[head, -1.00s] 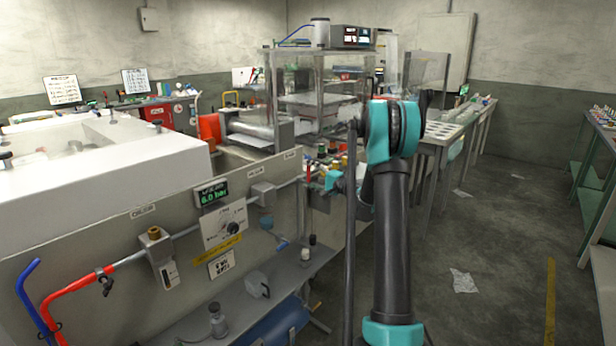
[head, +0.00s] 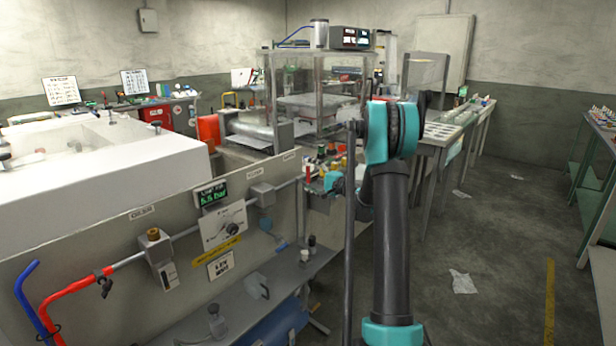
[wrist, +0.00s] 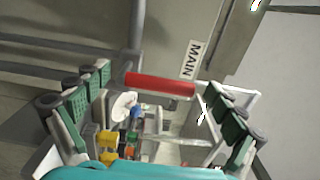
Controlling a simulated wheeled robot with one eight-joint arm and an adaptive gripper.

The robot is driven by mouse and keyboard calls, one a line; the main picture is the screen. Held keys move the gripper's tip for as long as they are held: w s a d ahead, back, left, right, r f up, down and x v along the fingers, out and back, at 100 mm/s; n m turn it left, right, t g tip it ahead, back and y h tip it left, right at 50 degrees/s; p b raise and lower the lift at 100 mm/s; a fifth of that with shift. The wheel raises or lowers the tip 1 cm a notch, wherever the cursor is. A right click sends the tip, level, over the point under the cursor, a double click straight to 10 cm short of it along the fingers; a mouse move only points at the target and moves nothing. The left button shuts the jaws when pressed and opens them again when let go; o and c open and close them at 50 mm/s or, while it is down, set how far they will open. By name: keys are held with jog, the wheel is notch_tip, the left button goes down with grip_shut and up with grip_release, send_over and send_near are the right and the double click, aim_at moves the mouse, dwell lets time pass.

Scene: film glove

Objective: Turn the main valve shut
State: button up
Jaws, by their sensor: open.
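The main valve's red handle (wrist: 160,84) lies crosswise in the wrist view, beside a label reading MAIN (wrist: 190,59). My gripper (wrist: 157,88) is open, with its green-padded fingers on either side of the picture. The handle spans most of the gap between the fingertips, its ends close to them. I cannot tell whether they touch. In the head view my gripper (head: 334,181) is small and partly hidden by my arm, at the right end of the pipe panel. The valve body is not clear there.
The pipe panel (head: 110,235) carries a lit pressure display (head: 211,194), a dial plate (head: 222,226) and a red hose (head: 70,296). A clear-walled cabinet (head: 300,95) stands behind. Coloured small parts (wrist: 112,143) show below the handle. The floor at right is mostly open, with scattered paper (head: 462,282).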

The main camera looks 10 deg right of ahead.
jog(key=v, duration=1.2)
jog(key=s+a+f+n+g+h, duration=0.2)
jog(key=s+a+g, duration=0.1)
jog(key=s+a, duration=0.4)
jog(key=s+a+f+n+g+h, duration=0.25)
jog(key=s+a, duration=0.25)
jog(key=s, duration=0.5)
jog(key=s+d+f+n+g+h, duration=0.1)
jog(key=s+d+f+h, duration=0.1)
jog(key=s, duration=0.6)
jog(key=s+d+f+n+g+h, duration=0.1)
jog(key=s+f+n+h, duration=0.1)
jog(key=s, duration=0.6)
jog(key=s+d+f+n+g+h, duration=0.2)
jog(key=s+f, duration=0.3)
jog(key=s, duration=0.3)
jog(key=shift+s+d+f+h, duration=0.25)
jog(key=shift+d+h, duration=0.05)
jog(key=shift+h, duration=0.35)
